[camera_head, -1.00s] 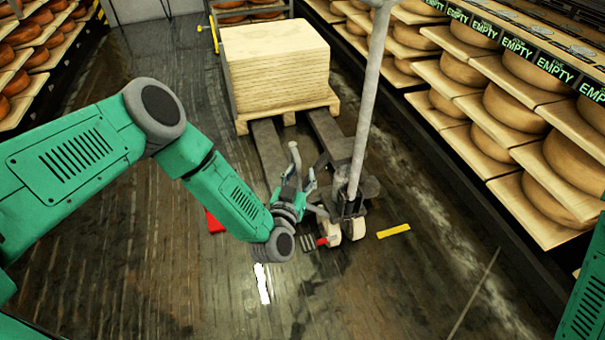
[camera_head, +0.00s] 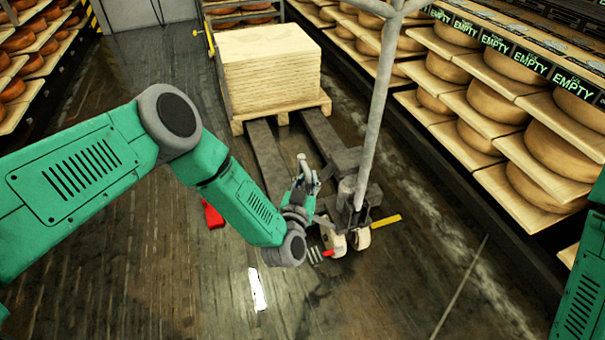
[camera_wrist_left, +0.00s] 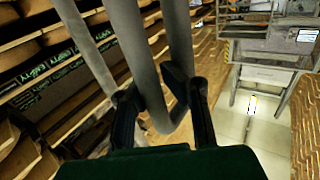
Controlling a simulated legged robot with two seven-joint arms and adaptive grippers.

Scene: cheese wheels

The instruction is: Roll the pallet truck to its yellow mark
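The grey pallet truck (camera_head: 345,160) stands in the aisle with its forks under a wooden pallet (camera_head: 240,125). Its handle (camera_head: 379,100) rises near-upright, and its pale wheels (camera_head: 335,240) face me. The yellow mark (camera_head: 386,221) is a short floor strip just right of the wheels; its left end is close to the right wheel. My left gripper (camera_head: 308,175) appears beside the truck's front end in the head view. In the left wrist view its dark fingers (camera_wrist_left: 160,95) are apart, with a grey bent bar (camera_wrist_left: 158,60) between them; firm contact cannot be told. My right gripper is out of view.
A stack of pale boards (camera_head: 267,70) sits on the pallet. Cheese shelves line the right (camera_head: 530,140) and left (camera_head: 40,60). A red object (camera_head: 212,215) lies on the floor left of the truck. The near floor is clear.

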